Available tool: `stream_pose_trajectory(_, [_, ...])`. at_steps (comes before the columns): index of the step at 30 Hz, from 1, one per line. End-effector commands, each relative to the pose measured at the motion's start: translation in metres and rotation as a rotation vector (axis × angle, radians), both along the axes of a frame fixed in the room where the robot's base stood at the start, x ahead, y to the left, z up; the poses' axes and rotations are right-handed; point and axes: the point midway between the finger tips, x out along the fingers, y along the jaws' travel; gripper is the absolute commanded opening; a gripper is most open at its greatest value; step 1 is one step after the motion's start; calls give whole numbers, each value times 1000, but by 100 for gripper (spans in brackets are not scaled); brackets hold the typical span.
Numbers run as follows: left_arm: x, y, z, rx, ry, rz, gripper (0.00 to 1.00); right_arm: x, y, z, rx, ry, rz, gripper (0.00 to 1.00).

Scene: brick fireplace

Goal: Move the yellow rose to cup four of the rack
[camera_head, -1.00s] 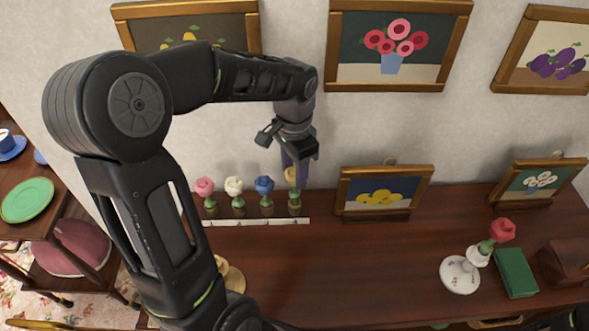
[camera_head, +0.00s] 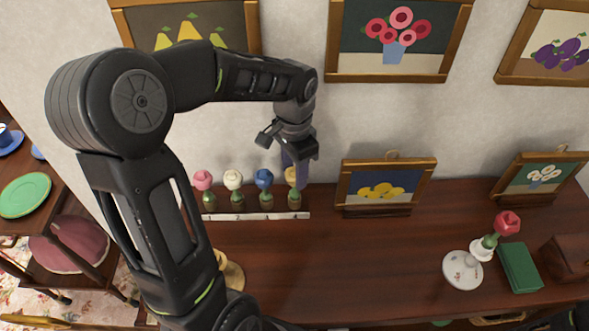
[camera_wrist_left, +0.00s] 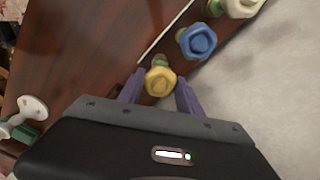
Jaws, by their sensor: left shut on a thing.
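The yellow rose (camera_head: 290,175) stands upright over the right-end cup (camera_head: 294,201) of the rack (camera_head: 255,216). Its stem appears to be in that cup. My left gripper (camera_head: 297,168) reaches down from above and is shut on the yellow rose. In the left wrist view the yellow rose (camera_wrist_left: 160,81) shows between the purple fingers. A blue rose (camera_head: 264,180), a white rose (camera_head: 233,180) and a pink rose (camera_head: 203,180) stand in the cups to its left. The fingers partly hide the yellow rose in the head view. My right gripper is not in view.
A small framed picture (camera_head: 385,186) stands just right of the rack. A red rose in a white vase (camera_head: 463,269), a green book (camera_head: 519,267) and a wooden box (camera_head: 567,259) are at the right. The middle of the tabletop (camera_head: 350,260) is clear.

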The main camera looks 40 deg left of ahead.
Motion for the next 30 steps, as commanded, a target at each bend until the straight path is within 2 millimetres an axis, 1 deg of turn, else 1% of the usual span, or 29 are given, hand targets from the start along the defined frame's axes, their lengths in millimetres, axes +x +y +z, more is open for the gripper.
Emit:
stream_pose_trajectory(7, [0, 0, -7, 0, 0, 0, 13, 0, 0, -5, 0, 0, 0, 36])
stream_pose_trajectory(8, [0, 0, -6, 0, 0, 0, 44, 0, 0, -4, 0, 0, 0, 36])
stream_pose_trajectory(16, [0, 0, -6, 0, 0, 0, 66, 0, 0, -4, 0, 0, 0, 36])
stream_pose_trajectory(24, [0, 0, -6, 0, 0, 0, 67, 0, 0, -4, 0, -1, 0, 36])
stream_pose_trajectory(27, [0, 0, -5, 0, 0, 0, 67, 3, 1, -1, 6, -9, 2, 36])
stream_pose_trajectory(28, [0, 0, -5, 0, 0, 0, 67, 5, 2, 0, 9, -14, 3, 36])
stream_pose_trajectory(30, [1, 0, 3, 1, -3, 0, 67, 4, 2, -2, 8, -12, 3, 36])
